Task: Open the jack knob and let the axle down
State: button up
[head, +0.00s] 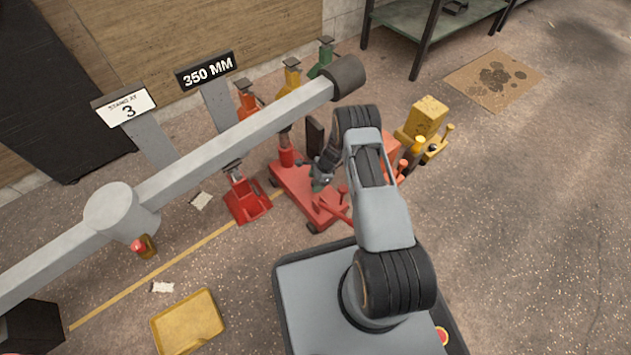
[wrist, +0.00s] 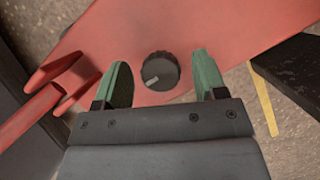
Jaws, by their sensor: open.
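The jack knob (wrist: 160,71) is a round dark knob with a pale pointer mark, on the red jack body in the wrist view. My gripper (wrist: 162,80) is open, with one green finger on each side of the knob and a gap to both. In the head view the red floor jack (head: 290,185) stands under the grey axle (head: 235,137), and my arm and gripper (head: 322,180) reach down over it. The knob is hidden there by my arm. A red stand (head: 243,198) is below the axle, left of the jack. I cannot tell whether the axle touches it.
Signs reading "STAND AT 3" (head: 125,106) and "350 MM" (head: 207,70) stand behind the axle. Orange, yellow and green stands are behind the jack. A yellow cart-like machine (head: 425,120) is right of my arm. A yellow tray (head: 188,322) lies front left. The right floor is mostly clear.

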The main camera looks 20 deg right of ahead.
jog(key=shift+c, duration=0.2)
jog(key=c, duration=0.9)
